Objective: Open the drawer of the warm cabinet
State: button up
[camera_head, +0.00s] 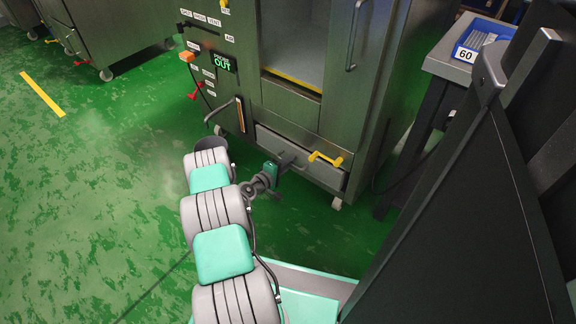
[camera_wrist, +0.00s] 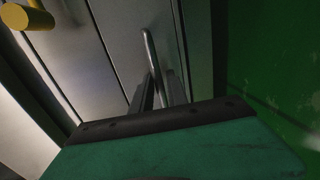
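The warm cabinet (camera_head: 370,110) is a tall steel unit with an "OUT" display. Its drawer (camera_head: 318,172) is a low steel front near the floor; in the head view it looks about flush with the cabinet, though my gripper covers part of it. A thin bar handle (camera_wrist: 150,48) stands out from the front in the wrist view. My gripper (camera_head: 282,167) is at the left part of the drawer. In the wrist view my gripper's two dark fingers (camera_wrist: 163,93) lie on either side of the bar's near end. Whether they press on it is unclear.
A yellow handle (camera_head: 325,158) sticks out just right of my gripper, also seen in the wrist view (camera_wrist: 27,17). Red levers (camera_head: 195,94) are on the cabinet's left side. A table with a blue bin (camera_head: 487,33) stands right. Green floor left is free.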

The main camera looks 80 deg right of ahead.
jog(key=shift+c, duration=0.5)
grip_shut()
dwell(0.9)
